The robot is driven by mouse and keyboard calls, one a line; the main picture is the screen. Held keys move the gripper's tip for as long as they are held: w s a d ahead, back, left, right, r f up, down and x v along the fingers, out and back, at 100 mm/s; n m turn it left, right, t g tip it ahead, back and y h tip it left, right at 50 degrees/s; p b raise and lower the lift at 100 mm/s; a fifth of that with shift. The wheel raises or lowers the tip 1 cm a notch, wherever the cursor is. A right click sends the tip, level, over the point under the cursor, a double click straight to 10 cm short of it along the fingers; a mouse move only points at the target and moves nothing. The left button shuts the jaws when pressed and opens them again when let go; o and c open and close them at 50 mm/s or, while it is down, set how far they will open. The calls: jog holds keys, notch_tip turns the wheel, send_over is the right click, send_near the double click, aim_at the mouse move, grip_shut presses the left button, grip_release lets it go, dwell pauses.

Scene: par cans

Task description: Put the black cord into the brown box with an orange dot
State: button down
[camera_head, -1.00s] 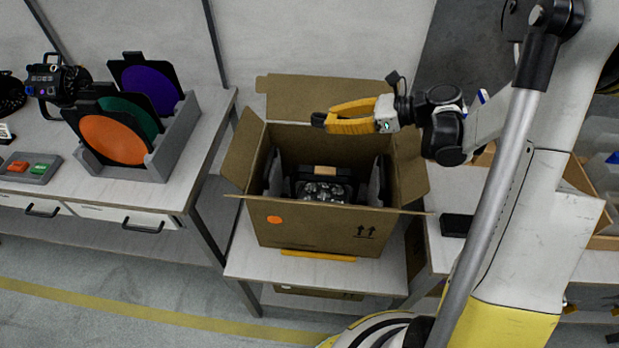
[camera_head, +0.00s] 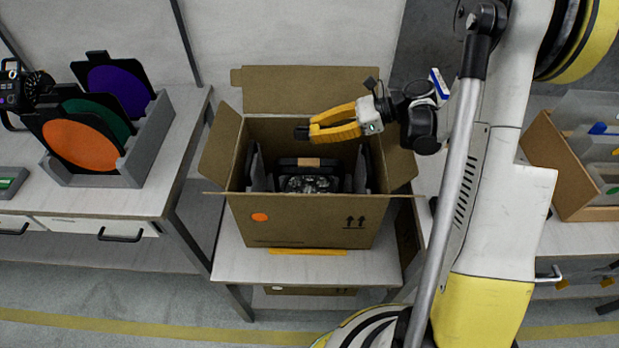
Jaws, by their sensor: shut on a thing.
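The brown box (camera_head: 295,228) stands open on a small white table, with an orange dot (camera_head: 260,217) on its front. Its flaps are spread. Inside is a dark device with shiny clear round parts (camera_head: 310,184). My gripper (camera_head: 303,131), with yellow fingers, reaches in from the right over the back half of the box opening. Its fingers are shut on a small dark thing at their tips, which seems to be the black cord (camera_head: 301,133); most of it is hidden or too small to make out.
A left bench holds a grey rack (camera_head: 150,150) with orange, green and purple discs. On the right, a cardboard tray (camera_head: 550,165) holds clear and blue items. The box's raised back flap (camera_head: 310,90) stands behind my gripper.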

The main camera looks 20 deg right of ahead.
jog(key=c, duration=1.2)
grip_release()
jog(key=v, duration=1.2)
